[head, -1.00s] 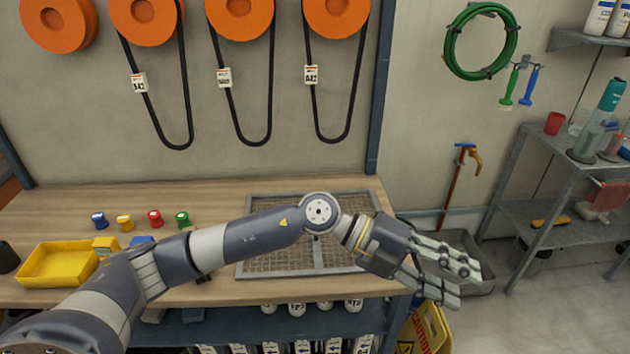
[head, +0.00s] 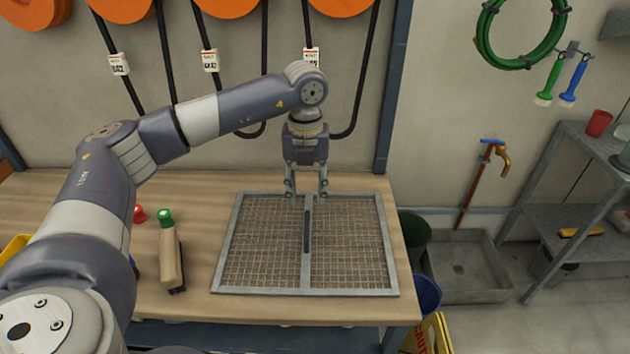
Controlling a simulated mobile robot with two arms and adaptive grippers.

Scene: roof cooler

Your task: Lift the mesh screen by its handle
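The mesh screen (head: 262,290) lies flat on the wooden workbench, a grey metal frame with wire mesh and a centre bar. Its dark, slim handle (head: 306,232) stands on the centre bar. My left gripper (head: 307,194) points down above the screen's back edge, its two fingers apart and nothing between them. In the picture the fingertips are just behind the far end of the handle; their exact height above the screen is hard to tell. My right gripper is not in view.
A yellow tray (head: 12,250) shows at the left edge. Right of the bench are a blue bucket (head: 427,292) and a floor sink (head: 470,268). Orange reels hang behind.

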